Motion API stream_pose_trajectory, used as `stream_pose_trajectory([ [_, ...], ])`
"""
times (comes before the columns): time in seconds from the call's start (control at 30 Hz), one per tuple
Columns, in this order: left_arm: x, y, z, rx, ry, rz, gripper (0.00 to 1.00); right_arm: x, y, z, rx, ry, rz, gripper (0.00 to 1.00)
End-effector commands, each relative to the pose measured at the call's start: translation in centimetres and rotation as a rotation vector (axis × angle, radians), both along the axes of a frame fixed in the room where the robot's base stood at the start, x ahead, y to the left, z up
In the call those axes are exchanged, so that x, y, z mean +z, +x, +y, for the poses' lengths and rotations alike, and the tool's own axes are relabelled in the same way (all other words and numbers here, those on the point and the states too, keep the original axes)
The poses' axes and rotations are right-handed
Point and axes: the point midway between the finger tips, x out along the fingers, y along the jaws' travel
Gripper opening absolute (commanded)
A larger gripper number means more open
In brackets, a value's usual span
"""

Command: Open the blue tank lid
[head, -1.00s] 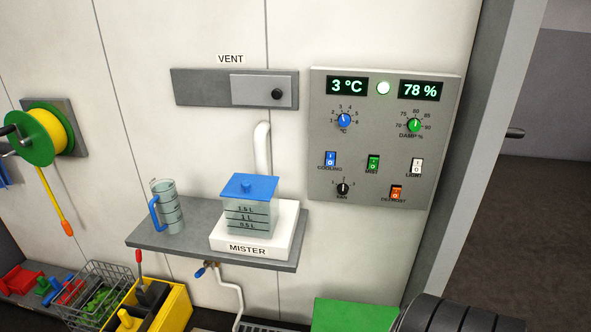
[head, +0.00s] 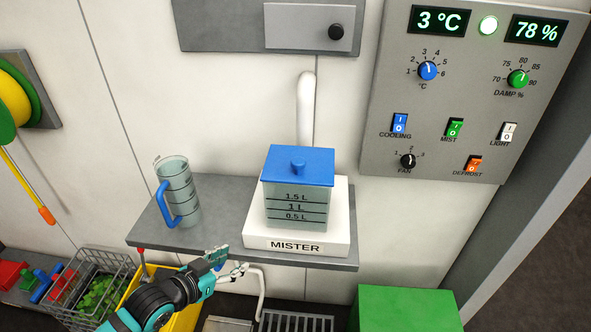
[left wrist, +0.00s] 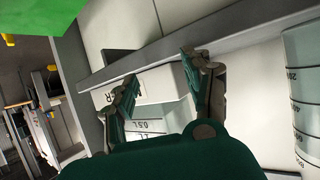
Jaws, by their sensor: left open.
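The blue tank lid (head: 299,167), a flat square with a round knob (head: 298,165), sits on the clear tank (head: 296,212) and looks closed. The tank stands on the white MISTER base (head: 339,225) on a grey shelf. My left gripper (head: 231,263) is open and empty, in front of the shelf's front edge, lower and left of the tank. In the left wrist view the white base (left wrist: 160,84) and the tank (left wrist: 150,128) show beyond the open fingers (left wrist: 165,88); the lid is not visible there. My right gripper is out of view.
A measuring jug with a blue handle (head: 167,206) stands left of the tank on the shelf (head: 222,215). A white pipe (head: 305,105) rises behind the tank. The control panel (head: 470,90) is at right, a green box (head: 405,308) below. A wire basket (head: 95,280) is lower left.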

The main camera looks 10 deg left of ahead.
Motion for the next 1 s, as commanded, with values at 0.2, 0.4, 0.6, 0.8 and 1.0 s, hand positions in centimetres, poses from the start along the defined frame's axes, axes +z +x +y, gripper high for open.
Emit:
stream_pose_trajectory([
  [0.2, 13.5, 1.3, -1.4, -0.197, -0.152, -0.262, 0.51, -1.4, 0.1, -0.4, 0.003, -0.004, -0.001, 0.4],
  [0.4, 20.7, -0.4, -1.7, -0.289, -0.265, -0.353, 0.51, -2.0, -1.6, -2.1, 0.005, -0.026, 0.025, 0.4],
  [0.6, 22.4, -0.2, -2.2, -0.301, -0.299, -0.372, 0.51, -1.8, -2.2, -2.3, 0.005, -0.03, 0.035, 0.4],
  [0.8, 22.7, 2.2, -4.7, -0.302, -0.303, -0.374, 0.51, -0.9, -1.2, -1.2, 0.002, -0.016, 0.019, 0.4],
  [1.0, 22.6, 5.3, -7.8, -0.303, -0.299, -0.372, 0.51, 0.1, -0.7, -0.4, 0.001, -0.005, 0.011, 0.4],
])
